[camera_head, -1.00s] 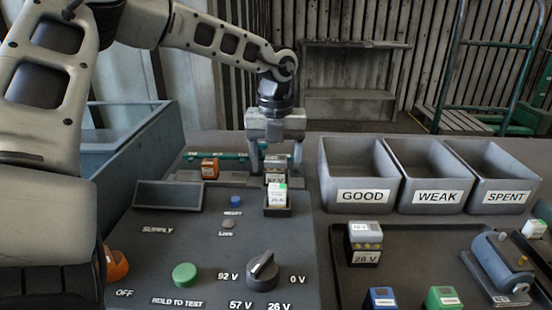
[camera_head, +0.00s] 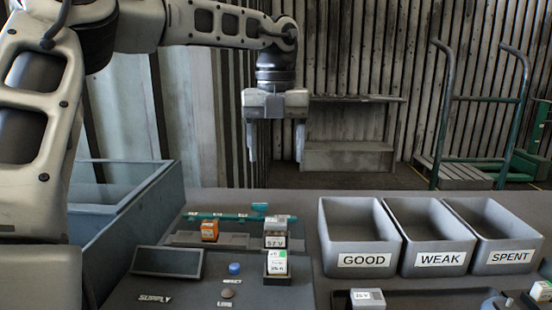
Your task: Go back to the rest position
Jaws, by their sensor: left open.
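My left gripper (camera_head: 275,150) hangs from the left arm in the head view, pointing down. Its two fingers are apart with nothing between them. It is above and behind the test panel (camera_head: 190,291), clear of everything on it. Below it, a block with a dark base labelled 57 V (camera_head: 276,238) stands at the panel's back. In front of that, a white and green block (camera_head: 278,264) sits in a dark holder. My right gripper is not in the view.
Three grey bins marked GOOD (camera_head: 364,261), WEAK (camera_head: 441,259) and SPENT (camera_head: 511,257) stand to the right. An orange block (camera_head: 209,230) sits at the panel's back left. A blue-grey crate (camera_head: 150,190) stands at the left. A green cart (camera_head: 480,160) is behind.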

